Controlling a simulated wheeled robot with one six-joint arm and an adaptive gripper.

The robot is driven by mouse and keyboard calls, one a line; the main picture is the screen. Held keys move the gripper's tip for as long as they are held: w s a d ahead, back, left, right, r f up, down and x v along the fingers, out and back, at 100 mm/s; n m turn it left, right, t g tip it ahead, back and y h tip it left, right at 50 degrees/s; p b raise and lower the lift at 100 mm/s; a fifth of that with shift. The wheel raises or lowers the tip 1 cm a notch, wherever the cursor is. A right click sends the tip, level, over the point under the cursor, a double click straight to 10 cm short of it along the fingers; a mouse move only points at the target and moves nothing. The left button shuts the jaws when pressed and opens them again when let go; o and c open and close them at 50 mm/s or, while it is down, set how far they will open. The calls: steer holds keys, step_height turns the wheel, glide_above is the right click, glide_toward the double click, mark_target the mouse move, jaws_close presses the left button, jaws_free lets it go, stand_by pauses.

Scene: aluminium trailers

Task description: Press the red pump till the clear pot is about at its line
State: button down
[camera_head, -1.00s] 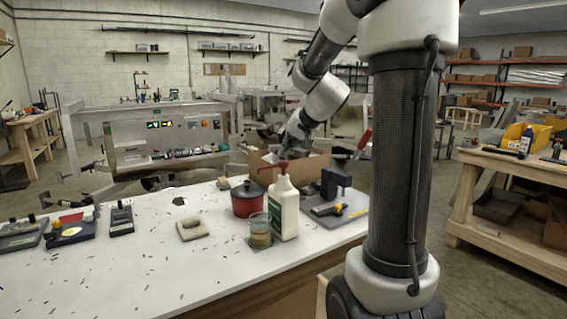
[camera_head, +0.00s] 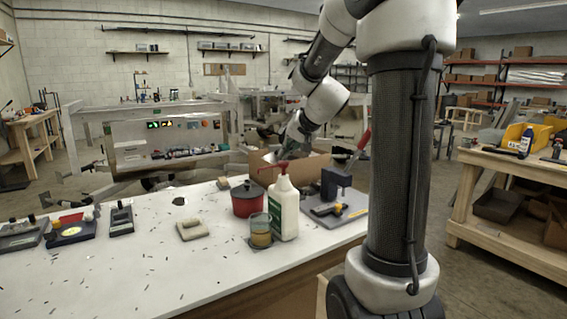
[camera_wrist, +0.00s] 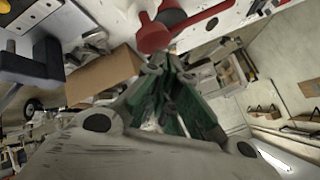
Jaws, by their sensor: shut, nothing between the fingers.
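The white bottle (camera_head: 284,212) with a green label stands upright on the white table, with the red pump (camera_head: 271,166) on top. In the wrist view the red pump (camera_wrist: 152,37) is at the top, just beyond the fingertips. The clear pot (camera_head: 260,231) stands left of the bottle, under the spout side. It holds amber liquid in its lower part; its line is too small to make out. My gripper (camera_head: 284,160) is shut and empty, pointing down at the pump head. Its dark green fingers (camera_wrist: 166,62) also show in the wrist view. Whether they touch the pump is hard to tell.
A red lidded pot (camera_head: 246,201) stands just behind the clear pot. A grey board with a dark block and tool (camera_head: 336,208) lies right of the bottle. A cardboard box (camera_head: 300,167) is behind.

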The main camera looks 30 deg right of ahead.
steer(key=shift+f, duration=1.05)
stand_by(1.1)
steer(key=shift+r, duration=1.5)
steer(key=shift+r, duration=2.5)
